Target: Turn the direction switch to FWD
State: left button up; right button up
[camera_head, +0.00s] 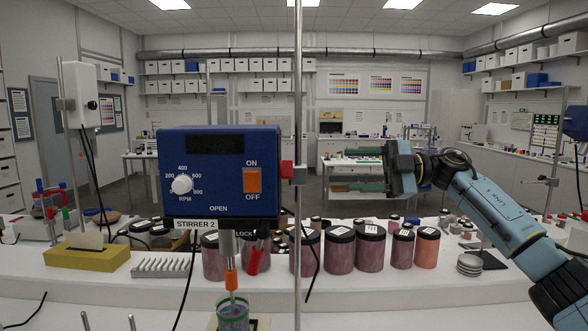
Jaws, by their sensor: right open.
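The blue stirrer box (218,212), labelled STIRRER 2, is clamped to a thin upright rod. I see no switch marked FWD on this face. My right gripper (350,170) is right of the box and the rod, fingers pointing left, open and empty, apart from the box. My left gripper is not in view.
A white unit (80,95) hangs on another rod at the left. Below the box, an orange-coupled shaft reaches into a green-rimmed beaker (233,315). Several dark-lidded pigment jars (339,252) line the bench. A yellow tissue box (88,258) and a white rack (162,267) stand left.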

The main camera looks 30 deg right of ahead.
aim_at(287, 169)
jog(key=p+x, duration=0.2)
jog(key=x, duration=0.9)
jog(key=shift+a+r+p, duration=0.1)
jog(key=shift+a+p, duration=0.05)
jog(key=shift+p, duration=0.25)
jog(key=shift+x, duration=0.8)
jog(key=shift+c, duration=0.2)
jog(key=c, duration=0.9)
